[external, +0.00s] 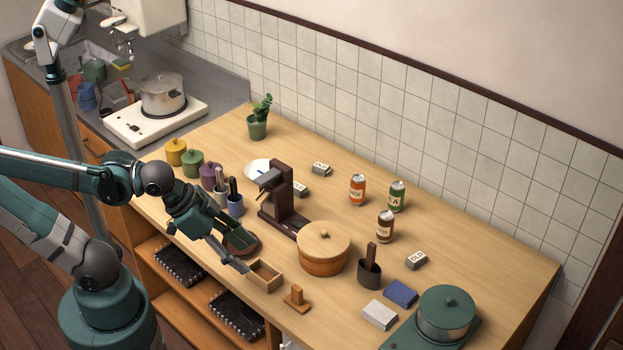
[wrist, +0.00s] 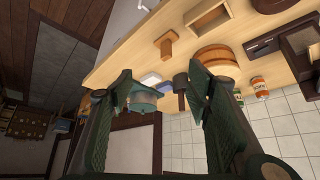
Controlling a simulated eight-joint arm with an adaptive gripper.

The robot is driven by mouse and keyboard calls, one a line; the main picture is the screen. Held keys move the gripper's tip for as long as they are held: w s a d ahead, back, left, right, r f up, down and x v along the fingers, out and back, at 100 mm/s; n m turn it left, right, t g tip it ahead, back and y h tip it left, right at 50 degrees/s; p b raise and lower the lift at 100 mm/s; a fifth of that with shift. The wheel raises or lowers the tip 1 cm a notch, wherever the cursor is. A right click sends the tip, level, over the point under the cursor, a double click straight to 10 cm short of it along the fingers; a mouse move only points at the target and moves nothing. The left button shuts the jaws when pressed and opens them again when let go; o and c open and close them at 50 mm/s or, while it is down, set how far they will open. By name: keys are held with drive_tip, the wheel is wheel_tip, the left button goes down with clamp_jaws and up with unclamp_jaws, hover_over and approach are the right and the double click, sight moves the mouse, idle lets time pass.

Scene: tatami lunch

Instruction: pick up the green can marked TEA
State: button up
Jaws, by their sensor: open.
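The green can (external: 396,197) stands upright at the back right of the wooden table. Its pale label is only partly readable. An orange can (external: 357,190) stands to its left and a brown can (external: 385,227) stands in front of it. My gripper (external: 243,257) is at the table's front edge, near a small open wooden box, well to the left of the green can. In the wrist view my gripper (wrist: 163,92) is open and empty, its two fingers apart.
A round lidded wooden tub (external: 324,262) and a dark cup with a handle (external: 370,272) stand between my gripper and the cans. A dark wooden stand (external: 285,190) is left of the tub. A green pot (external: 446,312) is at the front right. Table behind the cans is clear.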

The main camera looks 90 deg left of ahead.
idle(0.3)
drive_tip(key=w+a+r+n+g+p, duration=0.1)
drive_tip(key=w+a+r+n+p, duration=0.1)
drive_tip(key=w+a+r, duration=0.3)
drive_tip(key=w+a+r+n+g+p, duration=0.1)
drive_tip(key=w+r+n, duration=0.15)
drive_tip(key=w, duration=0.55)
drive_tip(key=n+g+p, duration=0.4)
drive_tip(key=n+p, duration=0.5)
hover_over(398, 185)
drive_tip(key=s+d, duration=0.3)
drive_tip(key=d, duration=0.6)
wheel_tip(398, 185, down, 8)
drive_tip(key=f, duration=0.1)
drive_tip(key=w+a+f+n, duration=0.1)
drive_tip(key=a+f, duration=0.1)
drive_tip(key=w+a+f+p, duration=0.1)
drive_tip(key=a+f, duration=0.1)
drive_tip(key=a, duration=0.1)
drive_tip(key=w+a+f+n+g, duration=0.1)
drive_tip(key=a+f, duration=0.2)
drive_tip(key=shift+f+n, duration=0.1)
drive_tip(key=shift+n, duration=0.25)
drive_tip(key=shift+a+f, duration=0.4)
drive_tip(key=shift+f, duration=0.1)
